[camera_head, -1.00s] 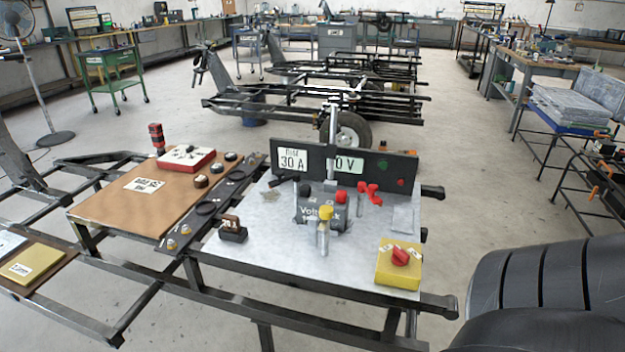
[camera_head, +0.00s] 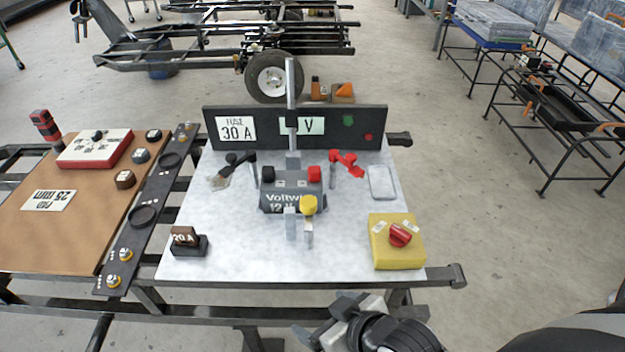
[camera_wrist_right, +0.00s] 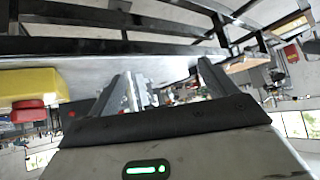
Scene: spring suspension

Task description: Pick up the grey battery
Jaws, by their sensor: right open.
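My right gripper (camera_head: 325,318) is at the bottom of the head view, in front of the table's near edge and apart from the battery. In the right wrist view its fingers (camera_wrist_right: 165,75) are spread with nothing held between them. My left gripper is not in view.
A yellow box with a red knob (camera_head: 383,250) sits at the tabletop's front right. A small fuse block (camera_head: 187,240) sits at front left. Black and red cable clamps (camera_head: 347,162) flank the battery. A dark panel (camera_head: 265,128) and a tall post stand behind it.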

